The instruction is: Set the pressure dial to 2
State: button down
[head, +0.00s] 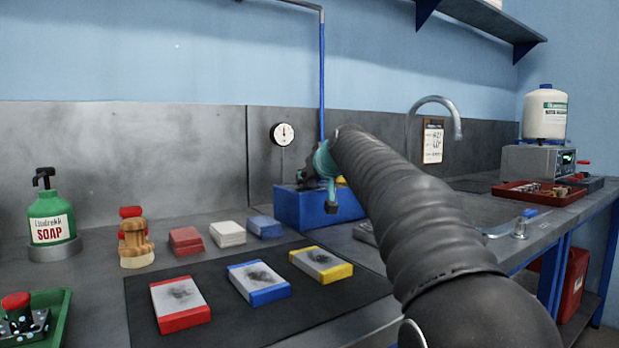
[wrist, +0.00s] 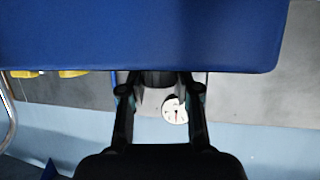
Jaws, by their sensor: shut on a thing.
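The round white gauge (head: 283,134) hangs on the back wall panel; its needle points roughly straight up, and its numbers are too small to read. It also shows in the upside-down wrist view (wrist: 175,110), partly beside a finger. A blue box (head: 293,209) stands on the bench below and right of the gauge. My gripper (head: 331,203) is at the top of this box, its jaws facing it. In the wrist view my gripper (wrist: 159,84) is shut on a dark knob (wrist: 157,78) at the edge of the blue box (wrist: 140,35). The knob's markings are not visible.
A dark mat (head: 230,325) with red, blue and yellow-edged blocks lies in front. A red tray (head: 525,192) and a faucet (head: 437,100) are right. My arm hides the bench's middle right.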

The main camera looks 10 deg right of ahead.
jog(key=c, duration=0.8)
grip_release()
jog(key=shift+s, duration=0.1)
jog(key=v, duration=1.1)
jog(key=shift+s+r, duration=0.25)
jog(key=shift+s, duration=0.1)
